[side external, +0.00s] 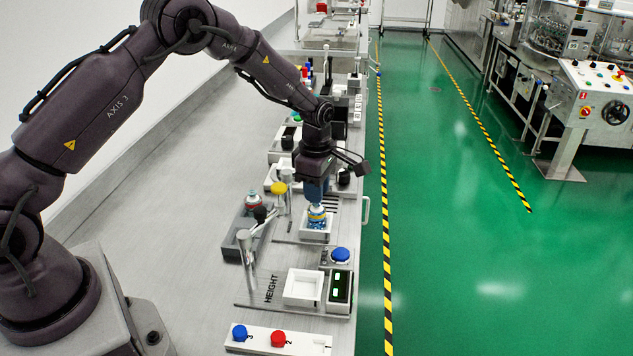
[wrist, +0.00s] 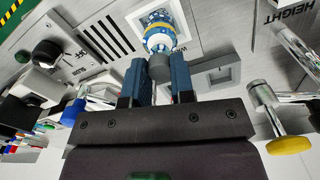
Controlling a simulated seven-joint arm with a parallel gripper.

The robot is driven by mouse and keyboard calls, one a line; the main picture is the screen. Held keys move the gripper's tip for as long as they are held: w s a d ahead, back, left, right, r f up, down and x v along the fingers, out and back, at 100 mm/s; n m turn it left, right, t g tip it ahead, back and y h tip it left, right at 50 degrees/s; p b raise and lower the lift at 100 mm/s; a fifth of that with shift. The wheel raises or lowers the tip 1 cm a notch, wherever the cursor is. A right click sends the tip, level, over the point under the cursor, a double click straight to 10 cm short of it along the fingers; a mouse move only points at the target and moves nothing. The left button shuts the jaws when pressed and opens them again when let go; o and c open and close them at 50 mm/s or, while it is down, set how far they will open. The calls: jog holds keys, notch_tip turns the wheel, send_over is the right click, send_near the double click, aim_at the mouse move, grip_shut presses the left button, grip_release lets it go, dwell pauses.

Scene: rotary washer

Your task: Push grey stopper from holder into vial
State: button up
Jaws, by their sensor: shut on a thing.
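My gripper (side external: 317,192) points down over the white square tray in the side external view. In the wrist view its two blue fingers (wrist: 159,68) are closed around a grey stopper (wrist: 160,68), a short dark grey cylinder. Just beyond the stopper, in line with it, is a vial with a blue, white and yellow pattern (wrist: 160,36). The vial (side external: 317,216) stands upright under the fingers in the side view. I cannot tell whether the stopper touches the vial or sits in its mouth. I cannot pick out a separate stopper holder.
A yellow knob (side external: 279,188) and metal levers stand close by. A blue button (side external: 340,254) and the HEIGHT station (side external: 303,287) are nearer the camera. Bare bench lies to the left.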

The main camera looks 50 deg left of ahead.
jog(key=shift+r, duration=0.3)
dwell(0.6)
jog(key=shift+f, duration=0.85)
dwell(1.7)
jog(key=o, duration=1)
jog(key=shift+c, duration=0.2)
jog(key=shift+r, duration=0.1)
